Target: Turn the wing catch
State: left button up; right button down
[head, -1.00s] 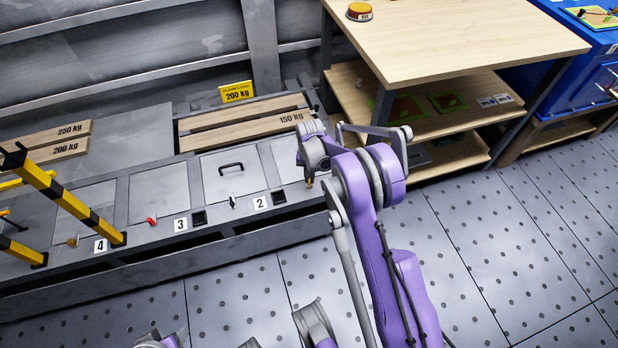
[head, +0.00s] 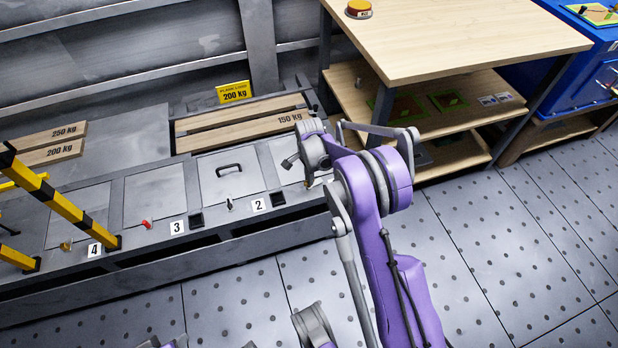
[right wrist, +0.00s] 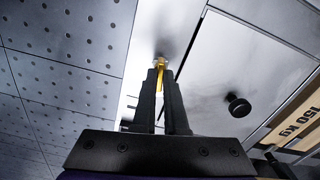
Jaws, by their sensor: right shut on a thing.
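My right gripper (right wrist: 165,85) is shut on a small yellow catch (right wrist: 160,66) in the right wrist view. The two black fingers stand close together on either side of it. The catch is at the edge of a pale panel. In the head view my right arm covers most of the gripper and the catch. Other small catches sit along the same ledge: a dark one (head: 230,205) near label 2, a red one (head: 147,223) near label 3 and a yellow one (head: 66,245) near label 4. My left gripper is not in view.
A hatch with a black handle (head: 229,170) lies left of my gripper. Planks (head: 245,123) lie behind it under a yellow 200 kg sign (head: 233,92). A wooden shelf table (head: 450,45) stands right. A yellow-black barrier (head: 62,205) stands left. The floor in front is clear.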

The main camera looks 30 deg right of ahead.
jog(key=shift+m, duration=1.2)
jog(key=c, duration=1)
grip_release()
jog(key=shift+o, duration=0.2)
notch_tip(320, 180, up, 11)
jog(key=p, duration=0.2)
